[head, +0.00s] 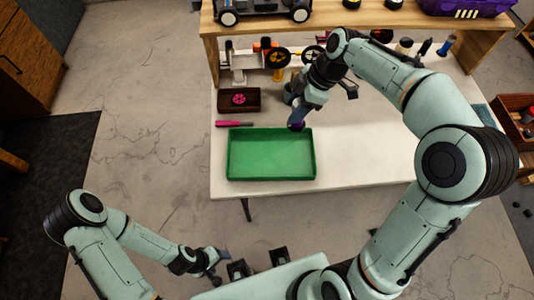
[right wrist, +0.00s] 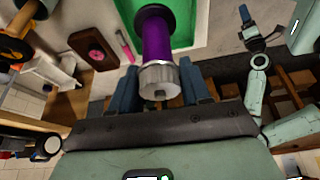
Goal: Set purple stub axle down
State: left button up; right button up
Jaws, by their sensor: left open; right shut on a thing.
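The purple stub axle (head: 296,126) is in my right gripper (head: 295,106), near the upper right edge of the green tray (head: 270,156) in the head view. In the right wrist view the axle (right wrist: 157,42) shows a dark flange and a silver knurled end between the blue fingers of my right gripper (right wrist: 158,90). The green tray (right wrist: 207,18) lies beyond it in that view. The tray is empty. Whether the axle touches anything below is not clear. My left gripper (head: 216,265) is open and empty, low in the head view, away from the white table.
A pink-handled tool (head: 234,124) lies behind the tray. A dark red box with a pink disc (head: 239,99) stands beyond it. Wheels and car parts (head: 277,58) crowd the back. The white table (head: 365,165) is clear right of the tray.

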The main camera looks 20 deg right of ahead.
pick_arm(q)
jog(key=shift+s+f+b, duration=0.45)
jog(key=shift+f+b, duration=0.2)
jog(key=shift+f, duration=0.2)
pick_arm(e)
jog(key=shift+d+f, duration=0.1)
jog(key=shift+f, duration=9.75)
pick_arm(q)
jog(key=shift+f, duration=0.1)
pick_arm(e)
jog(key=shift+f, duration=0.2)
pick_arm(q)
jog(key=shift+s+f, duration=0.1)
pick_arm(e)
jog(key=o, duration=1.1)
jog(key=shift+r, duration=0.1)
